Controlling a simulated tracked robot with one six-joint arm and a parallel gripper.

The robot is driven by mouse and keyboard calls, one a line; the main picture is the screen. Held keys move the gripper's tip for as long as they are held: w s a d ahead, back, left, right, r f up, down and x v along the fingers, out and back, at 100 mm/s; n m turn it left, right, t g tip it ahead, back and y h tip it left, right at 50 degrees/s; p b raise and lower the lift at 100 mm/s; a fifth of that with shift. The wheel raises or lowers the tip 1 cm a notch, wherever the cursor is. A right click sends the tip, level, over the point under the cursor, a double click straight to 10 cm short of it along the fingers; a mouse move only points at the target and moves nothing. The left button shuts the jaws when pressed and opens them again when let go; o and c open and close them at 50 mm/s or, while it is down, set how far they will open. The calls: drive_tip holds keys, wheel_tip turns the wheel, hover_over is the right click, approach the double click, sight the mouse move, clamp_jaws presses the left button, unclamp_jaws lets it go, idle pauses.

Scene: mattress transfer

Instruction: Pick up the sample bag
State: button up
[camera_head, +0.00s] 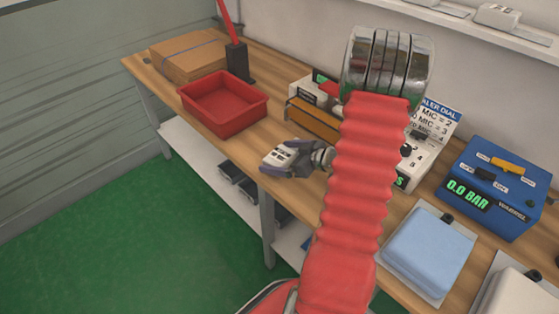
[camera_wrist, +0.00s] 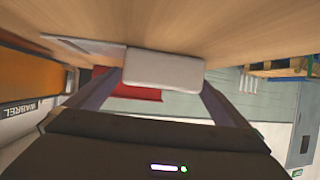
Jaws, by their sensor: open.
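A small whitish bag with dark marks on its top (camera_head: 283,155) is by the front edge of the wooden bench, left of my arm; I take it for the sample bag. In the wrist view a pale, rounded pad (camera_wrist: 165,70) shows between my two fingers. My gripper (camera_head: 288,160) is around this bag, one grey-purple finger on each side. In the wrist view my gripper (camera_wrist: 160,84) is open, and I cannot tell whether the fingers touch the bag. My arm hides part of the bench.
A red tray (camera_head: 222,103) and a cardboard box (camera_head: 188,56) stand to the left. A sealer with an orange front (camera_head: 313,120) is just behind my gripper. A blue pressure box (camera_head: 493,187), a light blue pad (camera_head: 428,250) and a whitish pad (camera_head: 512,294) are at right.

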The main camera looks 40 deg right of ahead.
drive_tip(key=shift+c, duration=0.5)
drive_tip(key=c, duration=1.1)
drive_tip(key=shift+r, duration=0.1)
drive_tip(key=shift+r, duration=4.95)
